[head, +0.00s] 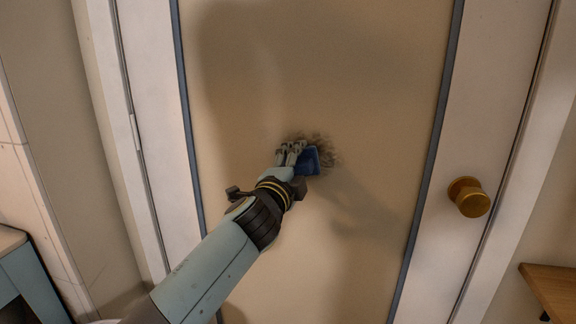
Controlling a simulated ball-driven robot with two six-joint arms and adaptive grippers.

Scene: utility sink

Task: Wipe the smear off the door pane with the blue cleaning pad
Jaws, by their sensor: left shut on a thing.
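The door pane (330,60) is a broad beige panel with dark blue-grey edge strips. A dark, sooty smear (326,143) sits near its middle, partly hidden behind my left gripper and the pad. My left gripper (300,157) is shut on the blue cleaning pad (308,162) and holds it over the lower part of the smear. The pad looks close to the pane; I cannot tell whether it touches. My right gripper is not in view.
A brass door knob (469,197) sticks out on the right of the door. A wooden shelf or bench (552,289) stands at the lower right, and a blue-sided cabinet (30,276) at the lower left. The pane around the smear is clear.

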